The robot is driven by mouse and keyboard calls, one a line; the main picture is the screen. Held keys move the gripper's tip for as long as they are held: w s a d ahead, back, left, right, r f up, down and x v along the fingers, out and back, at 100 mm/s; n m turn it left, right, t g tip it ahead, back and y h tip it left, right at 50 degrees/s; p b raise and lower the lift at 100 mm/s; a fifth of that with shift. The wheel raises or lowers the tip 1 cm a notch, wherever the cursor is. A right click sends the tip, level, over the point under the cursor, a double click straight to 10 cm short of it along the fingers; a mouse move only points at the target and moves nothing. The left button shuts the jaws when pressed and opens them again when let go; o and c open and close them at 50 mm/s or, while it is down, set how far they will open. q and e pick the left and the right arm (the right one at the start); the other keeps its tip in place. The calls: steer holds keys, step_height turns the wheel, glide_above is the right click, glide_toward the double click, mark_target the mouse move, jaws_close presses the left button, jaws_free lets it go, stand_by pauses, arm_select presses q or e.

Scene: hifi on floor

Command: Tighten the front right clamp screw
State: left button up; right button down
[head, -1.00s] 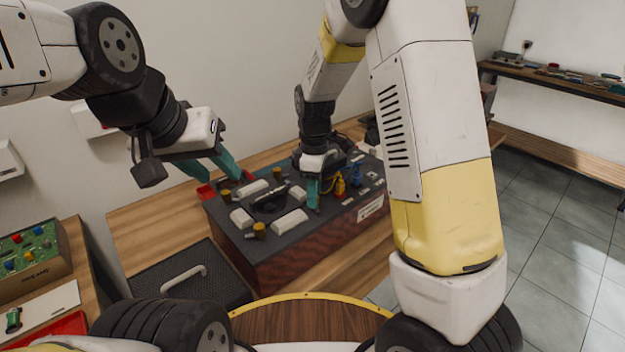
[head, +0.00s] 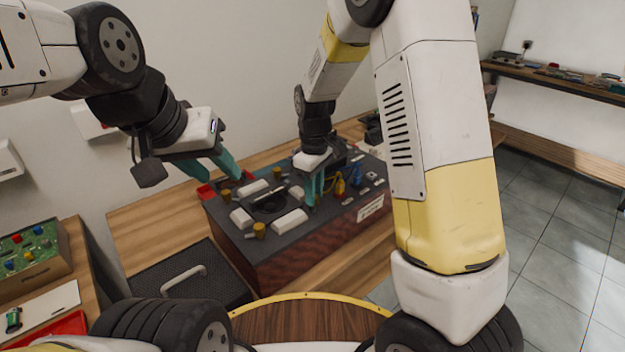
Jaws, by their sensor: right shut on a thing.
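The fixture is a dark box (head: 284,250) with a black top carrying pale clamp pads and brass-coloured screws. One brass screw (head: 259,230) stands at the near left corner, another (head: 225,195) at the far left, and one (head: 277,172) at the back. My right gripper (head: 313,203) points down at the near right part of the top, its teal fingers close together. It is shut on what appears to be the front right clamp screw, which the fingers hide.
A yellow item (head: 340,187) and a blue item (head: 355,174) stand just right of my right gripper. A black case with a pale handle (head: 184,278) lies at the box's left.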

steer(key=m, duration=0.4)
steer(key=shift+m, duration=0.4)
steer(key=m, duration=0.4)
steer(key=shift+m, duration=0.3)
steer(key=m, duration=0.4)
steer(key=shift+m, duration=2.3)
steer(key=c, duration=1.2)
jaws_free()
